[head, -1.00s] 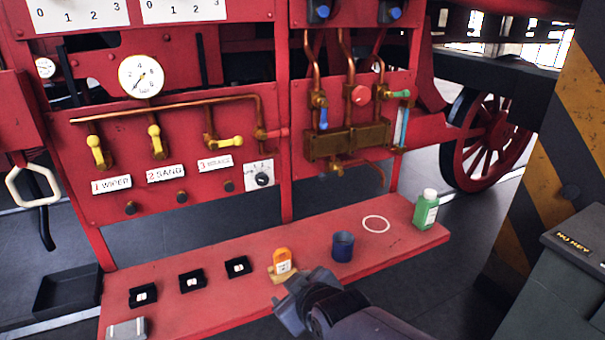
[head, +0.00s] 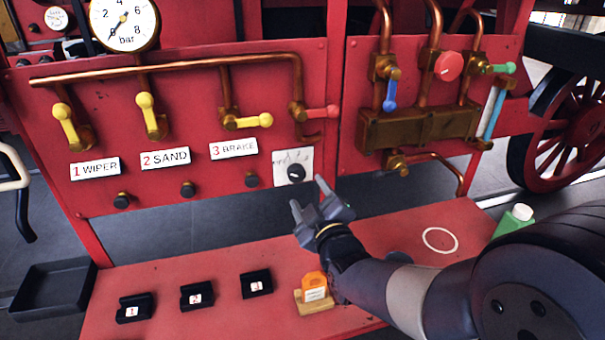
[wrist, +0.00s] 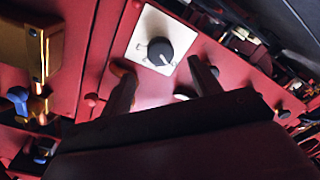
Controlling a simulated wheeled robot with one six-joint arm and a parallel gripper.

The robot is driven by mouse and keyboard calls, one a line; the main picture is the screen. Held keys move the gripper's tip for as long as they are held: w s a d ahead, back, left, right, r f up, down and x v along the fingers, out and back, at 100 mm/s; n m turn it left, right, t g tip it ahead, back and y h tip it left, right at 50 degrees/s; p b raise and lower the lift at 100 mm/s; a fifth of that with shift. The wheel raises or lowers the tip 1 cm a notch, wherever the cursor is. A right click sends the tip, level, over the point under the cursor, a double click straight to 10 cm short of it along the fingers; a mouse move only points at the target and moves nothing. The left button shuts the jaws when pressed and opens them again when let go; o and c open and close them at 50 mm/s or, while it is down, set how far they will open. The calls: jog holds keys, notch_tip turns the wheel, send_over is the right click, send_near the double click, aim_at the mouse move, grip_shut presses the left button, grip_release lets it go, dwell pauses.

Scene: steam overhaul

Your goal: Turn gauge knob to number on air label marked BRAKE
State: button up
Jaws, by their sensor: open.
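The black gauge knob (head: 296,173) sits on a white dial plate (head: 280,160) at the lower right of the red panel. It also shows in the wrist view (wrist: 160,52), with the plate (wrist: 146,27) around it. My gripper (head: 308,196) is open just in front of and below the knob, its fingers apart and not touching it. In the wrist view the fingertips (wrist: 163,73) stand either side of the knob. The BRAKE label (head: 234,149) reads 3, beside the SAND label (head: 165,159) with 2 and the WIPER label (head: 95,169) with 1.
Yellow valve handles (head: 248,121) and a red handle (head: 322,112) stick out above the knob. Below is a red shelf (head: 215,325) with black numbered holders (head: 257,284), an orange-topped item (head: 314,287) and a green bottle (head: 512,221). A pressure gauge (head: 124,22) is at upper left.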

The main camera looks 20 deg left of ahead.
aim_at(298, 177)
jog(key=p+x, duration=0.1)
jog(key=x, duration=0.6)
jog(key=shift+w+a+p, duration=0.15)
jog(key=shift+w+p, duration=0.05)
jog(key=shift+p, duration=0.1)
jog(key=c, duration=1)
